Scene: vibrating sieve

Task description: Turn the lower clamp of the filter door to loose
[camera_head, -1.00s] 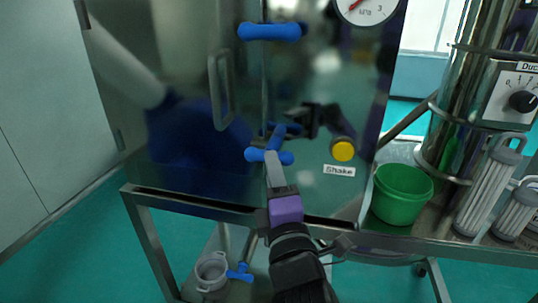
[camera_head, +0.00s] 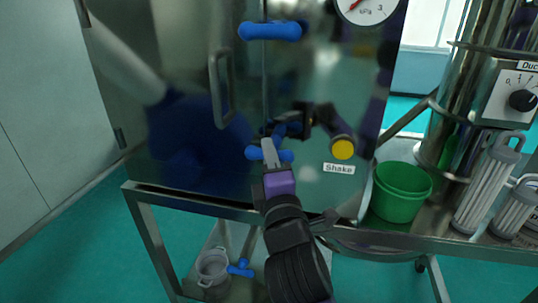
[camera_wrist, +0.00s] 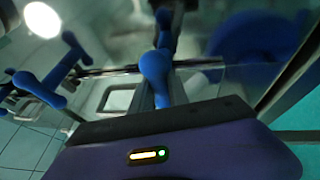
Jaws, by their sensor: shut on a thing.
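The filter door (camera_head: 190,110) is a reflective steel panel with a vertical handle (camera_head: 221,90). The blue upper clamp (camera_head: 270,31) lies about horizontal across the door's right edge. The blue lower clamp (camera_head: 256,153) lies about horizontal below it, partly hidden by my gripper (camera_head: 268,150). My gripper is shut on the lower clamp from the front. In the wrist view a rounded blue end of the lower clamp (camera_wrist: 156,65) shows at the gripper's fingers. Its contact with the far finger is hidden.
A yellow button (camera_head: 342,149) sits above the "Shake" label right of the clamp. A green bucket (camera_head: 400,192) and pale filter cartridges (camera_head: 488,180) stand on the table at right. A grey pot (camera_head: 212,267) and blue clamp-like part (camera_head: 241,268) are on the lower shelf.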

